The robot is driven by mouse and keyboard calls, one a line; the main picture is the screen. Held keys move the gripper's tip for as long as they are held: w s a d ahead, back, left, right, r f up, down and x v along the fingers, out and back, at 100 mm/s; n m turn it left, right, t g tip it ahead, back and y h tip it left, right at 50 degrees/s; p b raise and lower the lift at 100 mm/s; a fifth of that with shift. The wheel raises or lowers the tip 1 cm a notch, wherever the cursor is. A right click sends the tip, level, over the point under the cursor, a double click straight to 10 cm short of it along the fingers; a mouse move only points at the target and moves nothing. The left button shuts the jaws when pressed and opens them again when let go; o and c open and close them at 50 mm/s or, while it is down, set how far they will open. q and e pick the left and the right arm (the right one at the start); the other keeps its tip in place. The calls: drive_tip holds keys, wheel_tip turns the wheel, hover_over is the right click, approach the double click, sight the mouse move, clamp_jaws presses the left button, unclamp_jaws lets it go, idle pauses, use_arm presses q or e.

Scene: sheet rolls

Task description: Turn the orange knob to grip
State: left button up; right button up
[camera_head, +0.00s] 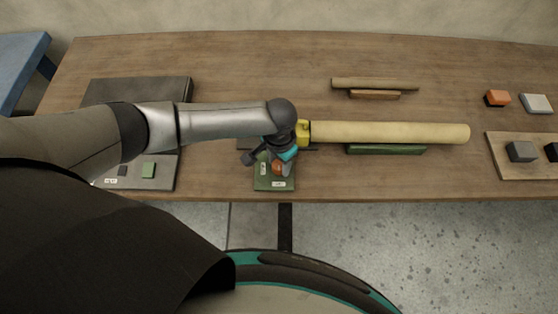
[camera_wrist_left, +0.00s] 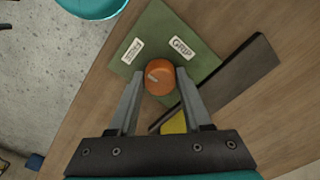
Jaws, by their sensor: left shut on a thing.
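The orange knob (camera_head: 277,168) sits on a green plate (camera_head: 262,180) near the table's front edge. In the left wrist view the knob (camera_wrist_left: 160,79) stands between my fingertips, and my left gripper (camera_wrist_left: 161,76) is shut on it from both sides. A pale mark on the knob's top lies toward its left side, not toward the GRIP label (camera_wrist_left: 182,47). A second label (camera_wrist_left: 132,50) lies to the left; I cannot read it. In the head view my left gripper (camera_head: 280,163) partly covers the knob. My right gripper is not in view.
A long cream roll (camera_head: 390,133) with a yellow end piece (camera_head: 304,131) lies right of my gripper, above a green support (camera_head: 385,149). A thinner roll (camera_head: 375,84) lies behind. Small blocks (camera_head: 521,151) sit on a board at right. A grey panel (camera_head: 155,168) lies left.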

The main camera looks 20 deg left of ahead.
use_arm(q)
clamp_jaws()
drive_tip(key=shift+m, duration=0.3)
drive_tip(key=shift+r+m+p, duration=0.1)
drive_tip(key=shift+m+p, duration=0.65)
drive_tip(key=shift+m, duration=0.15)
drive_tip(key=m+p, duration=0.1)
drive_tip(key=m, duration=0.1)
drive_tip(key=shift+m, duration=0.3)
drive_tip(key=m, duration=0.2)
drive_tip(key=shift+m+p, duration=0.4)
drive_tip(key=m, duration=0.5)
drive_tip(key=shift+p, duration=0.3)
drive_tip(key=m, duration=0.5)
drive_tip(key=shift+d, duration=0.1)
